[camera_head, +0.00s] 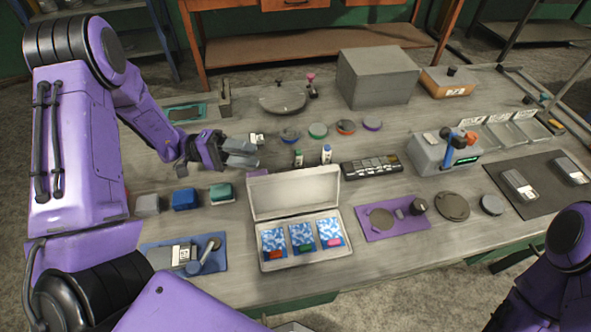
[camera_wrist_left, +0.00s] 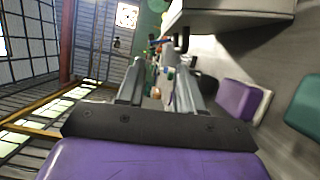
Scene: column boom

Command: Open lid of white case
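The white case (camera_head: 301,259) stands open on the table, front middle. Its lid (camera_head: 294,193) is raised, standing nearly upright along the back edge. Inside lie blue-and-white patterned packs (camera_head: 302,238) with small coloured items on them. My left gripper (camera_head: 250,150) is behind and left of the raised lid, above the table and apart from the lid in the head view. In the left wrist view its two fingers (camera_wrist_left: 160,92) stand apart with nothing clearly held between them. My right arm shows at the lower right, but its gripper is not visible.
Grey, blue and green small boxes (camera_head: 185,199) stand left of the case, with a blue mat (camera_head: 213,263) in front of them. A black keypad (camera_head: 371,167) and purple mat (camera_head: 393,222) are to the right. Small bottles (camera_head: 326,154) stand just behind the lid.

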